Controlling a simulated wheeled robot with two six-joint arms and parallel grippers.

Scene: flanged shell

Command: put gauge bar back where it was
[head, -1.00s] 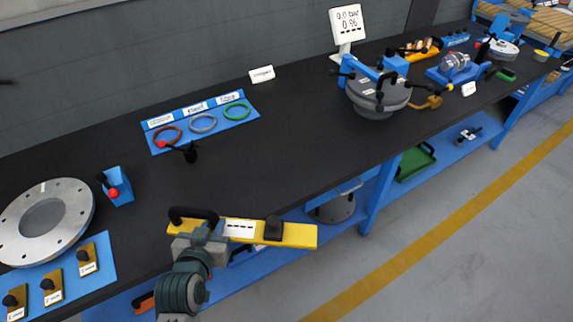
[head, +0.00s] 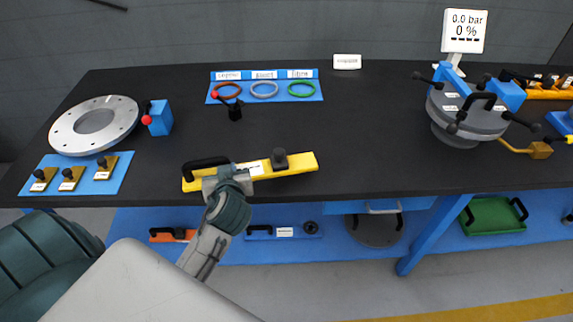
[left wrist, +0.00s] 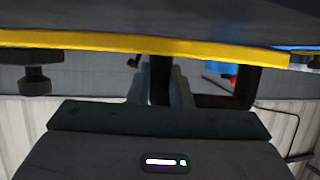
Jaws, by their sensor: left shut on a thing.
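The gauge bar (head: 295,168) is a long yellow bar with a white label, a black arched handle at its left end and a black knob right of its middle. My left gripper (head: 226,177) is shut on it between the handle and the label. The bar is over the front edge of the black bench top, tilted slightly up to the right; its height above the top is hard to tell. In the left wrist view the yellow bar (left wrist: 110,42) crosses the top, with the gripper (left wrist: 160,80) at it. My right gripper is not in view.
The bench top (head: 370,120) is clear in the middle. A grey ring flange (head: 68,135), brass blocks on a blue mat (head: 90,187), a blue holder (head: 160,117) and a ring tray (head: 263,75) stand left; a flanged shell (head: 465,125) stands right. The blue lower shelf (head: 335,245) holds several items.

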